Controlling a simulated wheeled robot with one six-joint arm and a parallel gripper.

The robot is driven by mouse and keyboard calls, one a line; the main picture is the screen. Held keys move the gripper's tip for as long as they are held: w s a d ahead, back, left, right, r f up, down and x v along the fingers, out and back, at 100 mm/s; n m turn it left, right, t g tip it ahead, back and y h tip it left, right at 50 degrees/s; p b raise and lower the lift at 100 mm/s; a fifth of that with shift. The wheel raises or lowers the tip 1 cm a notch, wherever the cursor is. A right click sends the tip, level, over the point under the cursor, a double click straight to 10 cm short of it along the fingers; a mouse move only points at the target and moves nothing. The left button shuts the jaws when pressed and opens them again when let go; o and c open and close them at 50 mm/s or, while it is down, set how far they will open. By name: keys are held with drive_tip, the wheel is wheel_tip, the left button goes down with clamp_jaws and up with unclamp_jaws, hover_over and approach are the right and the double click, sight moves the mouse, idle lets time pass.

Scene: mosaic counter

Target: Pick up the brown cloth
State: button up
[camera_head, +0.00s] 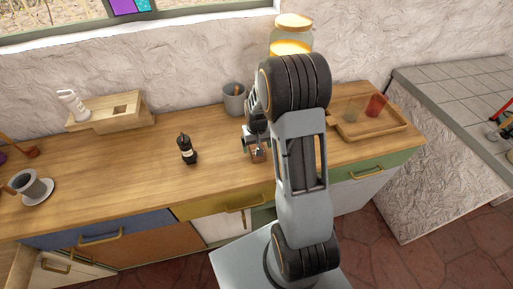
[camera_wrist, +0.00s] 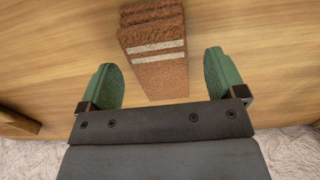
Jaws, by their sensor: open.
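The brown cloth (camera_wrist: 162,72) is folded, rough in texture, with pale stripes across it. It lies on the wooden counter in the wrist view, its nearer end between the two fingers and its folded far end beyond them. My gripper (camera_wrist: 163,82) has its green-padded fingers spread apart on either side of the cloth, with a visible gap on each side. The height of the fingers above the counter is hard to tell. In the head view a small brown patch of the cloth (camera_head: 258,154) shows beside my arm; my arm hides most of that spot.
A grey crock (camera_head: 234,98) and a lidded jar (camera_head: 292,35) stand behind my arm. A dark grinder (camera_head: 187,149) stands to the left. A wooden tray (camera_head: 372,133) with cups is at the right. The counter between grinder and gripper is clear.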

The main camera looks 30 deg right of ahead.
drive_tip(key=shift+f, duration=1.1)
drive_tip(key=shift+c, duration=0.2)
drive_tip(key=c, duration=1)
drive_tip(key=shift+c, duration=0.2)
drive_tip(key=shift+r, duration=0.1)
